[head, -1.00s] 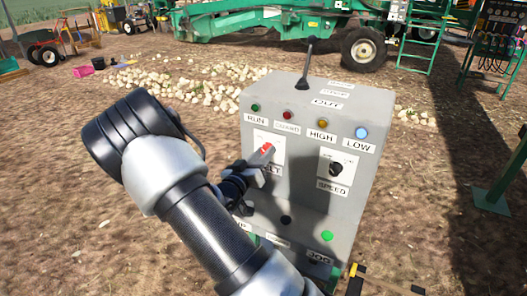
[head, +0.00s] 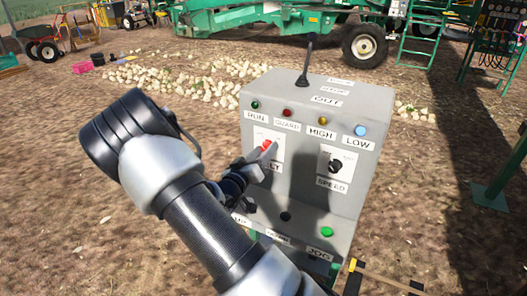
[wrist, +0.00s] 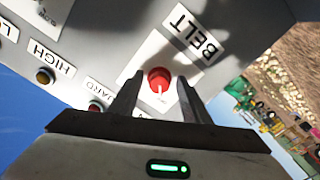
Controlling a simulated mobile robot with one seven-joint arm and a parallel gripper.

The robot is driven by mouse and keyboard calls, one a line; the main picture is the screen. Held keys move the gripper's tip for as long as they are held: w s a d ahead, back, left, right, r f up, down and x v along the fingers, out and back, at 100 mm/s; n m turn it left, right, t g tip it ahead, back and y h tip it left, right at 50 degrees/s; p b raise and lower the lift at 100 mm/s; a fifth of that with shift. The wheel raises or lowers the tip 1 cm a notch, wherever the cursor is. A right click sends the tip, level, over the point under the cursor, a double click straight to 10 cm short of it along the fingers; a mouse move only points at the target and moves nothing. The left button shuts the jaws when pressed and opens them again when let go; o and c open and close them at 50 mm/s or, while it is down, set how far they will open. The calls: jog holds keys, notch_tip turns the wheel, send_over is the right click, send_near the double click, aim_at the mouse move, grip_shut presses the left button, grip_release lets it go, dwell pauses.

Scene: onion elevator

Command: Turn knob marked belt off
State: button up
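The belt knob (head: 266,145) is a round red knob on a white plate on the left of the grey control box's front. The label under it is partly covered by my gripper in the head view. In the wrist view the red knob (wrist: 159,77) shows whole, with a white pointer mark and the BELT label (wrist: 194,33) near it. My gripper (wrist: 159,78) is open, with one dark finger on each side of the knob and a visible gap to both. I cannot tell how far the fingertips reach along the knob. The gripper also shows at the knob in the head view (head: 267,155).
The control box (head: 348,108) also carries a black SPEED knob (head: 336,166), lamps along the top and a green button (head: 327,232) below. Pale onions lie on the soil behind, before green machinery.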

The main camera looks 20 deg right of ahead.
jog(key=v, duration=1.7)
jog(key=shift+s+a, duration=0.15)
